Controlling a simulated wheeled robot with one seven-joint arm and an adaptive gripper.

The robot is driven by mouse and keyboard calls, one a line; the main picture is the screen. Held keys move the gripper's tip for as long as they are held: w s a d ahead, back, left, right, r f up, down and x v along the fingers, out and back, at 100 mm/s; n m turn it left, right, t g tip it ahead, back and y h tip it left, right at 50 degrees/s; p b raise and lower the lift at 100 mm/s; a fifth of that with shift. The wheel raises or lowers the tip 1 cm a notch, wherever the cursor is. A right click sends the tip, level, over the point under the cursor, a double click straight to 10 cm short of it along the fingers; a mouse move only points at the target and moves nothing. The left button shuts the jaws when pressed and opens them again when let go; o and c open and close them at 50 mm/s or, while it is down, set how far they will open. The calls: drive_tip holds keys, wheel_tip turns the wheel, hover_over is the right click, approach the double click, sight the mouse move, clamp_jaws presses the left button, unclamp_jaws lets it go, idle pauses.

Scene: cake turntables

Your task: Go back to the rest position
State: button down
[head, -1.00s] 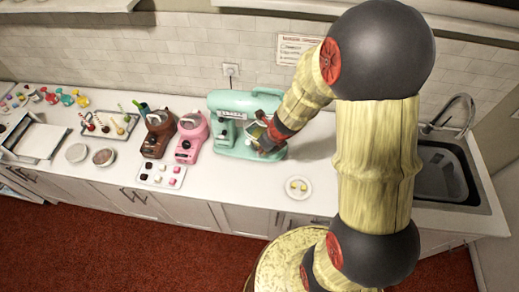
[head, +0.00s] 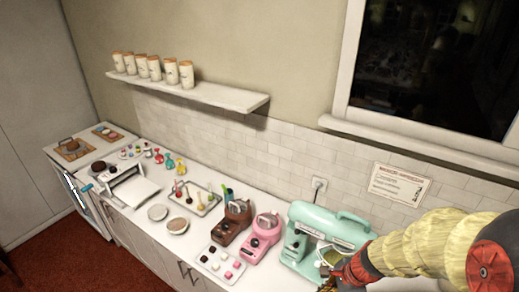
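My arm, cream with a dark joint and a red disc, comes in from the lower right of the head view. My gripper (head: 332,279) is at its end, red and dark, in front of the mint-green stand mixer (head: 318,222). The fingertips are small and partly cut by the lower edge, so I cannot tell whether they are open or hold anything. A bowl (head: 334,256) shows at the mixer, right beside the gripper; I cannot tell whether they touch.
Left of the mixer stand a pink machine (head: 262,238) and a brown machine (head: 232,222). A sweets tray (head: 208,266) lies in front. Farther left are two round dishes, a lollipop tray (head: 182,191) and a white machine (head: 128,188). A shelf (head: 225,95) with jars hangs above.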

drive_tip(key=s+f+n+t+h+b, duration=0.1)
drive_tip(key=s+n+t+h+b, duration=0.2)
drive_tip(key=s+n+b, duration=0.8)
drive_tip(key=n+b, duration=0.7)
drive_tip(key=b, duration=0.7)
drive_tip(key=shift+s+a+f+t+b, duration=0.2)
drive_tip(key=shift+s+a+t+b, duration=0.15)
drive_tip(key=shift+s+a+t, duration=0.05)
